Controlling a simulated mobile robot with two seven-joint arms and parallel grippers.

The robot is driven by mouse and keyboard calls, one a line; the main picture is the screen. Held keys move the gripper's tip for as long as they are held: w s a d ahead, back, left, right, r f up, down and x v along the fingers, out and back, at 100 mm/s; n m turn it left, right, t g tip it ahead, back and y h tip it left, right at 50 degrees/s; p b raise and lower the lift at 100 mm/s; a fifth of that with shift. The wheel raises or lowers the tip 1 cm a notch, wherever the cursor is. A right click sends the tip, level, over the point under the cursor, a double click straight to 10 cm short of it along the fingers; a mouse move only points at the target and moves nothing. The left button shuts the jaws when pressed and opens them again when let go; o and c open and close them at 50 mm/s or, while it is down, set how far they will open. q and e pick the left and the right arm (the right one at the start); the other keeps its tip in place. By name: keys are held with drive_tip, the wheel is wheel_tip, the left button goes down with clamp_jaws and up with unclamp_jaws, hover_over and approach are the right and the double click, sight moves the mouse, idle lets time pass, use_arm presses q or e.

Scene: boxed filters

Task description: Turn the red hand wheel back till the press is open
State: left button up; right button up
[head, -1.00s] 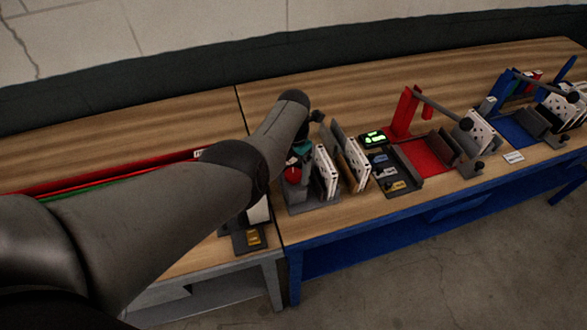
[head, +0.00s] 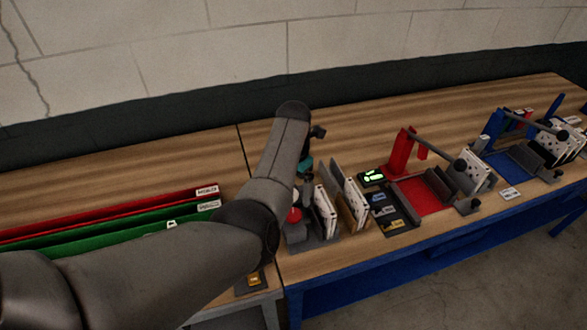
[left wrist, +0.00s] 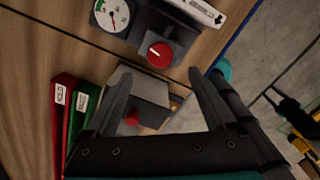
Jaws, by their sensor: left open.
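The red hand wheel (left wrist: 160,54), with a pale mark on its face, sits on a dark block beside a round gauge (left wrist: 112,15) in the left wrist view. In the head view the wheel (head: 294,215) shows partly beside my arm, on the grey press (head: 312,243) at the bench edge. My left gripper (left wrist: 163,82) is open and empty. Its fingers are apart, and in the picture the wheel lies above and between their tips; no contact is visible. In the head view my arm hides most of the gripper. The press gap cannot be made out. My right gripper is not in view.
White filters (head: 325,211) stand just right of the wheel. A red clamp station (head: 405,155) and a blue one (head: 498,130) stand farther right. Red (head: 110,212) and green (head: 120,230) holders lie left. The bench behind the stations is bare wood.

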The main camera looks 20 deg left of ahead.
use_arm(q)
wheel_tip(320, 180, up, 6)
drive_tip(key=shift+r, duration=0.25)
idle(0.5)
